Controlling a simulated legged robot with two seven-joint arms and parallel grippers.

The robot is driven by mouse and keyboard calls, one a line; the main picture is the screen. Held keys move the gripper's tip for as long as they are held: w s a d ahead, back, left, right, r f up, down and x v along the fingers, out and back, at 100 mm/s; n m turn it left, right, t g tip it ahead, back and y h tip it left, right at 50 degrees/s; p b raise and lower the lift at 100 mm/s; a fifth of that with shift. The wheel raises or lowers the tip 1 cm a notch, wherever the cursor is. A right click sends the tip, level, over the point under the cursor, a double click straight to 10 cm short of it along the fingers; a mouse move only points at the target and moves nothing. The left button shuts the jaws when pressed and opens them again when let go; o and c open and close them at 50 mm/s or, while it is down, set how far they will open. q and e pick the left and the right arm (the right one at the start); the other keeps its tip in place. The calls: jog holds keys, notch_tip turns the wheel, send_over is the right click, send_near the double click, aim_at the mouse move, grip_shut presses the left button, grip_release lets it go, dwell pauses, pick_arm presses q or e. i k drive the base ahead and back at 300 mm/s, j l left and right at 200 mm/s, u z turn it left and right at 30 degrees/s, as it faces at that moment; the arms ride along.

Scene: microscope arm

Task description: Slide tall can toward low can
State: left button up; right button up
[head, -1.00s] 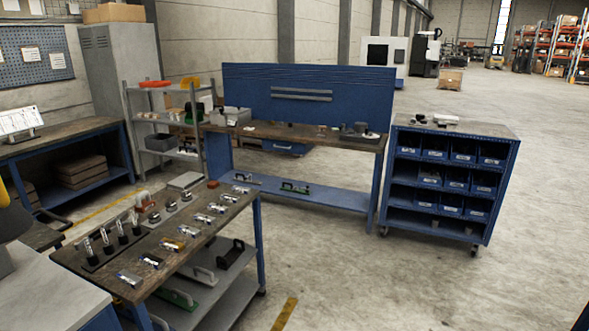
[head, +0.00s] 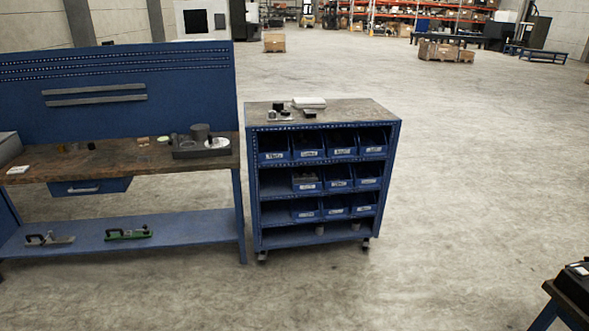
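Neither of my grippers is in view. I cannot tell for certain which things are the tall can and the low can. A dark grey cylinder (head: 200,133) stands on a dark flat base (head: 188,152) at the right end of the blue workbench, beside a pale round disc (head: 216,143). Two small grey cylinders, one on the left (head: 320,229) and one on the right (head: 355,225), stand apart on the bottom shelf of the blue bin cart. They are too small to compare in height.
The blue bin cart (head: 325,107) stands right of the workbench (head: 105,165), with small items and blue bins on it. The workbench's lower shelf (head: 190,226) holds two tools with handles. Open floor (head: 450,160) lies right of the cart. A dark table corner shows at lower right.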

aim_at(319, 226)
jog(key=i+l+z, duration=0.15)
jog(key=i, duration=0.6)
jog(key=i+l+z, duration=0.15)
jog(key=i, duration=0.6)
jog(key=i+j+u, duration=0.1)
jog(key=i+j, duration=0.4)
jog(key=i+j+u, duration=0.15)
jog(key=i+j, duration=0.3)
jog(key=i+j+u, duration=0.1)
jog(key=i+j, duration=0.3)
jog(key=i, duration=0.25)
